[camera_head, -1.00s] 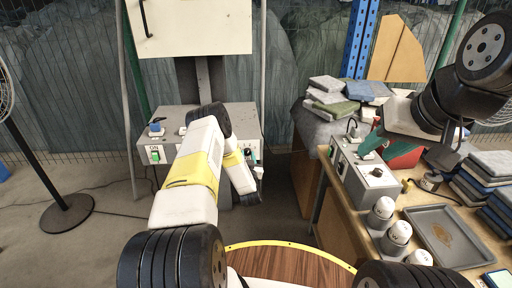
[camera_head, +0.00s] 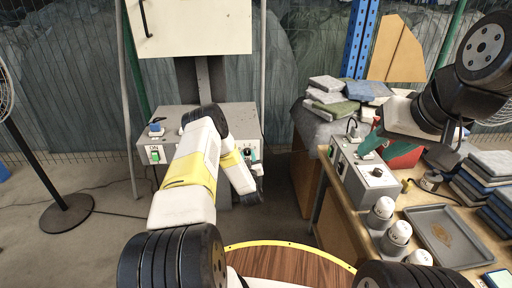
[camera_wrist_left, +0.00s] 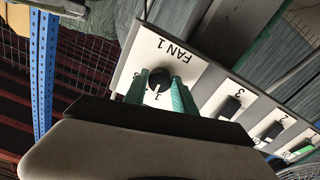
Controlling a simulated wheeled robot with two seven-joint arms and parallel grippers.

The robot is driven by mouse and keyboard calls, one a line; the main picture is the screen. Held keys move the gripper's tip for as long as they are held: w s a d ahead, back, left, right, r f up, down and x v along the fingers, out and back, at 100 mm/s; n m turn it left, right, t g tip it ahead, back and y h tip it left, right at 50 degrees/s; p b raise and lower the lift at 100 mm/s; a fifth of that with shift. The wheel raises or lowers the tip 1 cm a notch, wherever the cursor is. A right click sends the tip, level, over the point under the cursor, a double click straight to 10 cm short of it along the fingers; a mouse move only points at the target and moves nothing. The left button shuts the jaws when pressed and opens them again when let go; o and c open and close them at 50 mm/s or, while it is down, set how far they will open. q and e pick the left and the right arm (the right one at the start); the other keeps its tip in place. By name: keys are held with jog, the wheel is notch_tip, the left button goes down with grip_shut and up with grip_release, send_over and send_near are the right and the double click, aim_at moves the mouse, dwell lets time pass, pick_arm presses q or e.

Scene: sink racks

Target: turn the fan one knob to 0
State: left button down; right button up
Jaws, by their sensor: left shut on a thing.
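The fan one knob (camera_wrist_left: 159,80) is a round black knob on a white plate marked "FAN 1" in the left wrist view. A "1" shows below it, and another mark at its left is partly hidden. My left gripper (camera_wrist_left: 158,92) has its two teal fingers on either side of the knob and is shut on it. In the head view my left gripper (camera_head: 251,153) is at the right end of the grey control box (camera_head: 180,119), and the knob is hidden there. My right gripper (camera_head: 371,143) is over the right bench, its finger gap unclear.
Several black switches (camera_wrist_left: 230,107) sit on the same panel. A green switch (camera_head: 155,156) is at the box's left end. A second grey box (camera_head: 352,170), white-topped jars (camera_head: 381,208) and a tray (camera_head: 446,236) stand on the right bench. A round wooden table (camera_head: 285,267) is in front.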

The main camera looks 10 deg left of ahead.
pick_arm(q)
jog(key=n, duration=0.6)
jog(key=shift+n, duration=0.3)
jog(key=n, duration=0.6)
jog(key=shift+d+r, duration=0.1)
jog(key=shift+n, duration=0.3)
jog(key=c, duration=1)
grip_release()
jog(key=v, duration=0.8)
jog(key=shift+w, duration=0.1)
